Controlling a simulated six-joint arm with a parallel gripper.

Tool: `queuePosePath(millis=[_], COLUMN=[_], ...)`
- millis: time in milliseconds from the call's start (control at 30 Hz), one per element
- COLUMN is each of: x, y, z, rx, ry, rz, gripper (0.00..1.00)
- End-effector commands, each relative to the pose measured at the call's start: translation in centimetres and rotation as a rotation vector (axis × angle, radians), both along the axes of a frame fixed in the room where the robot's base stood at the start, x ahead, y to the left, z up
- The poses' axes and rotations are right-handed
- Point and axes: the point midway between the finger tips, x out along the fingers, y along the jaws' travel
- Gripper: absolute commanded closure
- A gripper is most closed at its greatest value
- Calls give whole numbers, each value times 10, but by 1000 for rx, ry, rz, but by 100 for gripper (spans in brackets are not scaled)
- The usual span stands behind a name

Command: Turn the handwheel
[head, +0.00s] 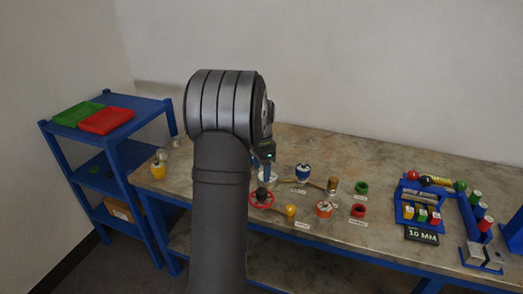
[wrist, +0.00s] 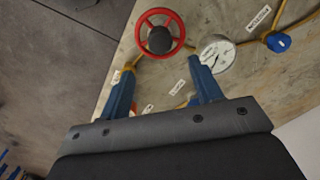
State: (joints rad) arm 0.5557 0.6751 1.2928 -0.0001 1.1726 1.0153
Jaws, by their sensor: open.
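The handwheel (head: 262,197) is a red spoked ring with a dark hub, low on the bench just right of my arm in the head view. In the wrist view the handwheel (wrist: 159,33) shows whole at the top, beyond the fingertips. My gripper (wrist: 164,78) has two blue fingers spread apart with nothing between them. The handwheel lies ahead of the gap between the fingers, apart from both.
A round white gauge (wrist: 217,55) sits right of the handwheel, close to the right fingertip. Yellow pipe runs to a blue knob (wrist: 278,41). A blue rack (head: 420,207) holds coloured cylinders.

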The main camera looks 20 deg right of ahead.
Motion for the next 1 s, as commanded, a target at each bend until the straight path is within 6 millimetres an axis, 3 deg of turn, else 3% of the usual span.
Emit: queuePosePath(millis=[33, 200, 400, 1000], x=[1, 0, 0, 0], y=[-1, 0, 0, 0], z=[15, 50, 76, 82], rx=[-3, -2, -1, 0], ry=[-5, -2, -1, 0], rz=[0, 0, 0, 0], gripper=[41, 41, 41, 41])
